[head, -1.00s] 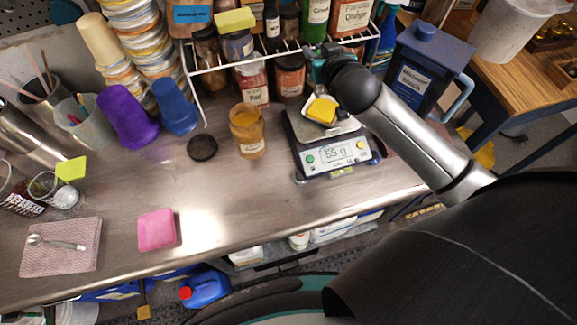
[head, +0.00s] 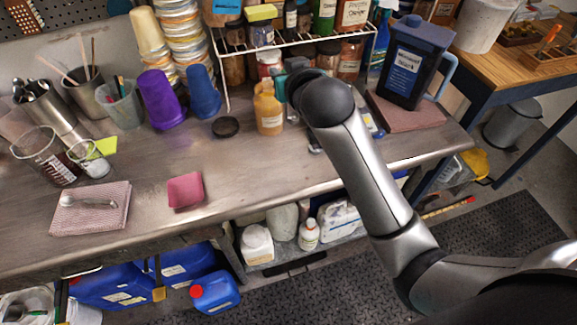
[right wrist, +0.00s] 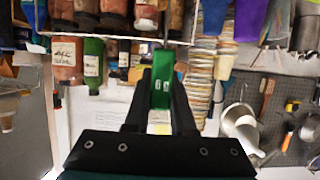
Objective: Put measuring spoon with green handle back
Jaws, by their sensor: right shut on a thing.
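My right gripper (right wrist: 162,72) shows in the right wrist view, its two dark fingers shut on the green handle (right wrist: 161,90) of the measuring spoon. The spoon's bowl cannot be made out there. In the head view my right arm reaches over the bench beside the jar of yellow powder (head: 268,108), and it hides the gripper's fingers. The scale is mostly hidden behind the arm. My left gripper is not in view.
A black lid (head: 225,127) lies left of the jar. A wire rack (head: 290,42) with bottles stands behind. A blue jug (head: 413,65) is at the right. Purple (head: 162,98) and blue (head: 203,92) cups stand at the back. The front middle of the bench is clear around a pink sponge (head: 186,190).

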